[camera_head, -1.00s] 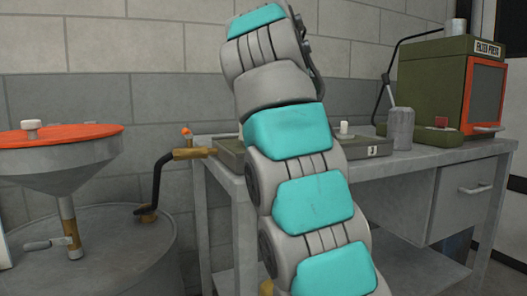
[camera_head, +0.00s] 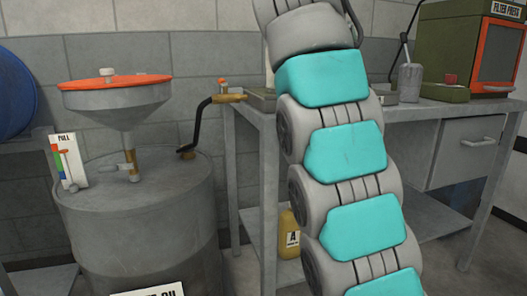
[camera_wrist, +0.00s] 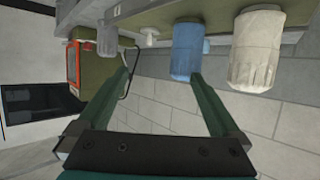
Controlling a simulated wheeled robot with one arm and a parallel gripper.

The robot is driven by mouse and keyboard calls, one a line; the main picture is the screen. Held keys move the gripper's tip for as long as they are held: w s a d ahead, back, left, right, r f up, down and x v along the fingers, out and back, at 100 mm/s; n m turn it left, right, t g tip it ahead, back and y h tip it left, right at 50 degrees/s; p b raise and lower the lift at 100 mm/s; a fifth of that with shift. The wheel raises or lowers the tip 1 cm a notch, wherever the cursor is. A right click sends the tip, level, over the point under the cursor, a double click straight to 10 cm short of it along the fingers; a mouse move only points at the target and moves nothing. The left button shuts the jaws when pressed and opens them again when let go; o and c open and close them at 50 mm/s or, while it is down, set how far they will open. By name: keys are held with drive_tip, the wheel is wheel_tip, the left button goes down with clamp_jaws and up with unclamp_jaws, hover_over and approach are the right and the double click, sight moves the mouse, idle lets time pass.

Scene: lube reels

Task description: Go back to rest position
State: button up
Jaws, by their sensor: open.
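My gripper (camera_wrist: 162,82) shows in the wrist view, with its two dark green fingers spread apart and nothing between them. The head view shows my grey and teal arm, rising up the middle and out of the top; the gripper is outside that view. In the wrist view, which is turned over, a blue ribbed cylinder (camera_wrist: 187,52) and a whitish ribbed cylinder (camera_wrist: 256,50) lie beyond the right finger. I cannot tell whether either touches the finger.
A grey workbench (camera_head: 425,123) carries the green filter press (camera_head: 508,30). A drum (camera_head: 135,215) with an orange-rimmed funnel (camera_head: 120,105) and a crank (camera_head: 200,125) stands left. A yellow container (camera_head: 288,235) sits under the bench. A blue barrel (camera_head: 14,95) is far left.

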drive_tip(key=s+d+f+n+g+y+p, duration=0.1)
drive_tip(key=s+f+g, duration=0.2)
drive_tip(key=s+f, duration=0.35)
drive_tip(key=s+d+f+n+g+y+p, duration=0.15)
drive_tip(key=s+f, duration=0.25)
drive_tip(key=f, duration=0.6)
drive_tip(key=s+d+f+n+g, duration=0.25)
drive_tip(key=s+f, duration=0.35)
drive_tip(key=f, duration=0.3)
drive_tip(key=s+a+f+g+y+p, duration=0.1)
drive_tip(key=s+a+f+g, duration=0.1)
drive_tip(key=s+f, duration=0.9)
drive_tip(key=s+a+f+g+y+p, duration=0.1)
drive_tip(key=s+a+f+g+y, duration=0.1)
drive_tip(key=s+f, duration=0.9)
drive_tip(key=s+a+g, duration=0.1)
drive_tip(key=s+g, duration=0.1)
drive_tip(key=s, duration=0.6)
drive_tip(key=shift+s+a+f+g, duration=0.2)
drive_tip(key=shift+s+g, duration=0.1)
drive_tip(key=shift+g, duration=0.1)
